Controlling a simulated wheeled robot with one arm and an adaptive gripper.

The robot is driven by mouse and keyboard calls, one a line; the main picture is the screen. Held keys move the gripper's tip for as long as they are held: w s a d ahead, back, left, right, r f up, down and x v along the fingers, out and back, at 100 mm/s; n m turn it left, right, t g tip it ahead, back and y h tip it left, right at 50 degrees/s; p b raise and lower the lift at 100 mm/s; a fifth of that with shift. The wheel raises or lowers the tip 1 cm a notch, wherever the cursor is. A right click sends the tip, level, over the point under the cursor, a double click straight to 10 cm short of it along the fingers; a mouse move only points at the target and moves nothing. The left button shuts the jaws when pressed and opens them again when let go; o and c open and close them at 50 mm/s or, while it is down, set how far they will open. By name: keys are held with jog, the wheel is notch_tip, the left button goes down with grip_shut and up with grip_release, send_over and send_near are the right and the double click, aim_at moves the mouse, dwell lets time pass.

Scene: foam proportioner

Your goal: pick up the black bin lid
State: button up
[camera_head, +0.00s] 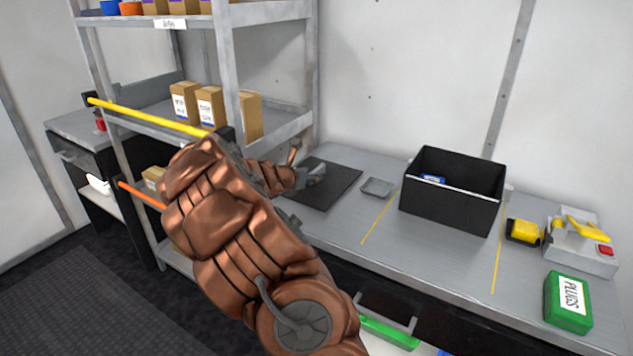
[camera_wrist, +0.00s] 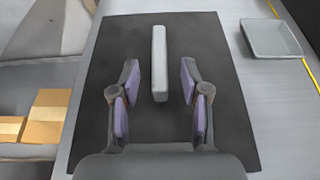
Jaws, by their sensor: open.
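The black bin lid (camera_head: 340,186) lies flat on the left part of the grey worktop, partly hidden behind my arm in the head view. In the wrist view the lid (camera_wrist: 105,55) fills the middle, with a raised grey bar handle (camera_wrist: 159,60) standing along its centre. My gripper (camera_wrist: 159,82) is open above the lid. Its two purple-padded fingers are on either side of the handle's near end, with a gap on each side.
The open black bin (camera_head: 450,208) stands to the right, with something blue inside. A small grey tray (camera_head: 377,187) lies beside the lid. A grey shelf rack (camera_head: 285,122) with boxes is close on the left. A yellow device (camera_head: 523,231) and green PLUGS box (camera_head: 568,302) are further right.

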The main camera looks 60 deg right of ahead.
jog(key=shift+x, duration=2.15)
jog(key=shift+c, duration=0.2)
grip_shut()
